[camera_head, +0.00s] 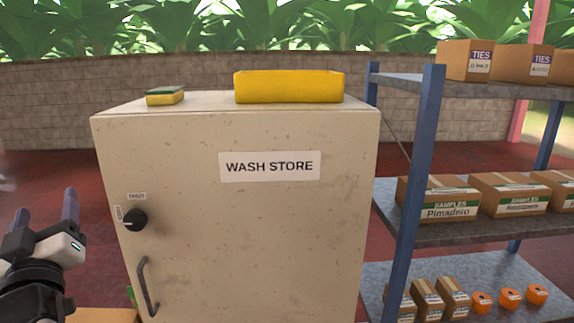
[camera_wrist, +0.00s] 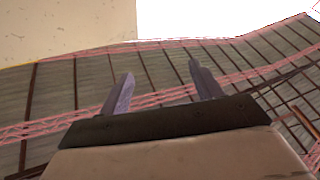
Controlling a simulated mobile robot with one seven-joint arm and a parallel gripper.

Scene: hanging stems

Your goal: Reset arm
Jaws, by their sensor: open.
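My gripper (camera_head: 45,208) is at the left edge of the head view, pointing up, left of the beige cabinet and apart from it. In the wrist view my gripper (camera_wrist: 158,88) shows two purple-grey fingers spread apart with nothing between them. The cabinet (camera_head: 190,170) is labelled WASH STORE. Its front has a black knob (camera_head: 134,220) at the upper left and a dark curved handle (camera_head: 147,287) below it. The door looks shut.
On the cabinet top are a yellow and green sponge (camera_head: 165,96) and a yellow bin (camera_head: 288,87). At right, a blue-posted shelf (camera_head: 420,150) holds labelled boxes (camera_head: 438,199) and orange rolls (camera_head: 510,298). A brick wall (camera_head: 150,75) stands behind. Red floor (camera_head: 50,170) shows at left.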

